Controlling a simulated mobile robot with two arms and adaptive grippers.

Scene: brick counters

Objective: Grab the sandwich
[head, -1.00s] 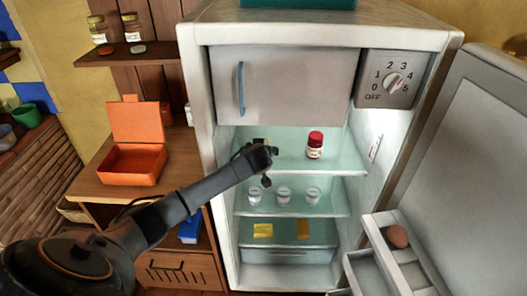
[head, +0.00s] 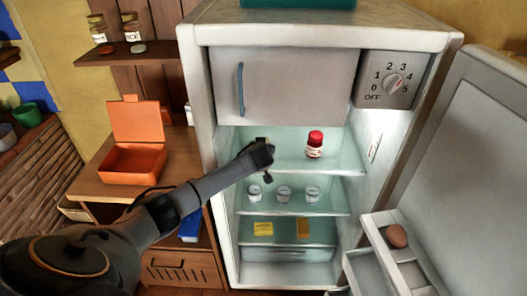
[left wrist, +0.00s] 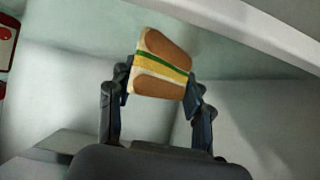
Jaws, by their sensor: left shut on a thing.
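The sandwich (left wrist: 160,65) shows in the left wrist view, with brown bread and green, yellow and white layers. My left gripper (left wrist: 158,88) is shut on it, with one finger on each side. In the head view my left gripper (head: 262,155) reaches into the open fridge (head: 197,110) at the upper shelf. There the sandwich is mostly hidden behind the gripper. I cannot tell whether it still touches the shelf. My right gripper is in neither view.
A red-capped jar (head: 315,146) stands right of my left gripper on the upper shelf. Several small cups and yellow packets sit below. The fridge door (head: 460,170) is open at right, holding an egg (head: 397,236). An open orange lunchbox (head: 133,163) stands on the left counter.

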